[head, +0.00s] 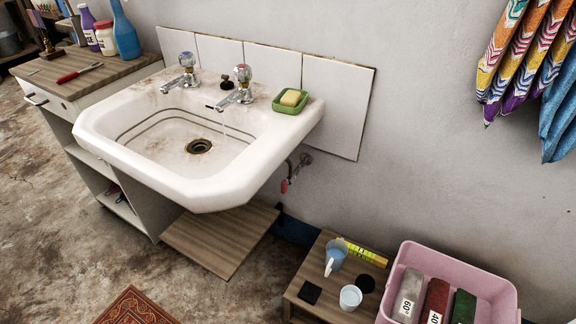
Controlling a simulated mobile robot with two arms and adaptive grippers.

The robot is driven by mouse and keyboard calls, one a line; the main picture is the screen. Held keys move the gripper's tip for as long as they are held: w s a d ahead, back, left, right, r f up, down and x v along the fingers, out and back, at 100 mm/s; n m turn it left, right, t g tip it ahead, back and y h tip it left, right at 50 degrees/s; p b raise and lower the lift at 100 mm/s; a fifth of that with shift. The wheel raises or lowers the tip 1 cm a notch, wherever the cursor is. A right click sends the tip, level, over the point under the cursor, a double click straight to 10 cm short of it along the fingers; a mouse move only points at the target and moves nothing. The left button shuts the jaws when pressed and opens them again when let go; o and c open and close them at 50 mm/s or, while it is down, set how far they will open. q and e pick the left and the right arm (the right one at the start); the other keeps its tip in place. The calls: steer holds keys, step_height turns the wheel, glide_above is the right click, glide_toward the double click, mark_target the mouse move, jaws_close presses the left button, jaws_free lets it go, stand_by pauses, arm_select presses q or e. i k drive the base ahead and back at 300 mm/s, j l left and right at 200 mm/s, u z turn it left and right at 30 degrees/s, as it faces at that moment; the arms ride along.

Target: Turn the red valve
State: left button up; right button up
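A small red valve handle (284,186) shows below the right side of the white washtrough (240,180). It sits by a metal pipe fitting (301,160) that comes out of the wall. The basin's rim partly hides the pipework around it, and the handle is too small to tell its exact setting. Neither of my grippers is in the head view.
Two taps stand on the basin, and a thin stream falls from the right tap (236,97). A low wooden stool (297,284) with cups and a pink crate (503,302) stand at the lower right. A wooden board (215,240) lies below the basin.

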mark_target(284, 184)
steer(key=k+l+z, duration=0.15)
steer(key=z, duration=0.25)
steer(key=k+l+z, duration=0.1)
steer(key=l+z, duration=0.15)
steer(key=z, duration=0.2)
